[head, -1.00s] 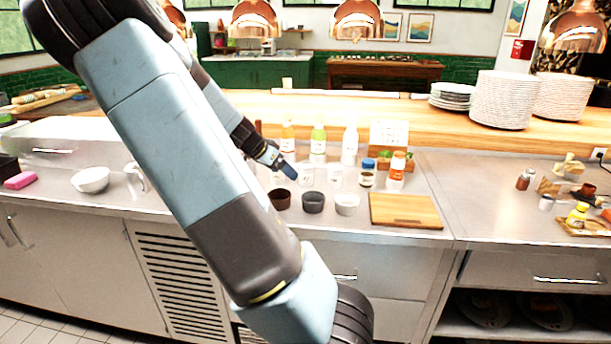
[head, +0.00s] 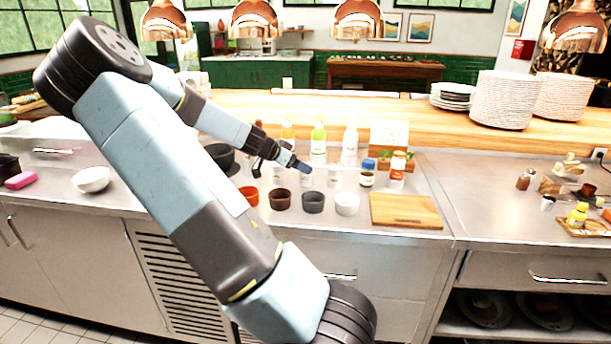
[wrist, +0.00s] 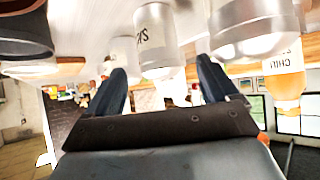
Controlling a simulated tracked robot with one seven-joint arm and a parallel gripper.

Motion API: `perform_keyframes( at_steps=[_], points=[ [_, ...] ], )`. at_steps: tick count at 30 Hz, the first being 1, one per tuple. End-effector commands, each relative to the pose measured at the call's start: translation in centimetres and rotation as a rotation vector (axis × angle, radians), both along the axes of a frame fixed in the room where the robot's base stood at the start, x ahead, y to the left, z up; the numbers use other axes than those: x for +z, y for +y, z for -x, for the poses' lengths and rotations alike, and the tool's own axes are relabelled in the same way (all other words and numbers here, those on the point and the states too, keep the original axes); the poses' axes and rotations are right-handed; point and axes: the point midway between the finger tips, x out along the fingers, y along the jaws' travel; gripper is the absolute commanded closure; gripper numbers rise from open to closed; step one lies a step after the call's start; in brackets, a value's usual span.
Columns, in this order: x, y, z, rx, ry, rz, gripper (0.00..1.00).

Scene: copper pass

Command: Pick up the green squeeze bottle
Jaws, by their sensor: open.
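The green squeeze bottle (head: 318,142) stands upright at the back of the steel counter in the head view. It is between an orange bottle (head: 287,135) and a white bottle (head: 350,146). My gripper (head: 303,168) is in front of it, lower and slightly left in the picture; contact cannot be told. In the wrist view my gripper (wrist: 168,82) has its two blue fingers apart, with no thing clearly held between them. I cannot make out the green bottle there.
Several small cups, including a dark one (head: 313,202) and a white one (head: 347,204), line the counter's front. A cutting board (head: 405,211) lies right. Translucent containers (wrist: 155,40) and an orange labelled bottle (wrist: 285,75) are close in the wrist view.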

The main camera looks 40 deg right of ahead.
Motion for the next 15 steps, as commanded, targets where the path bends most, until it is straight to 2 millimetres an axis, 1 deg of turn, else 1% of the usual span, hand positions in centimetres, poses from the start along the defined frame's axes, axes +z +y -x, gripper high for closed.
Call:
perform_keyframes(
  at_steps=[1,3,11,15],
  points=[
    [-0.4,-0.5,0.1,-0.002,0.001,0.0,0.13],
    [-0.7,-0.9,0.1,0.001,0.001,-0.001,0.13],
    [-1.3,-1.8,0.2,-0.002,0.0,-0.001,0.13],
    [-2.1,-3.1,0.4,-0.002,0.001,-0.001,0.13]
  ],
)
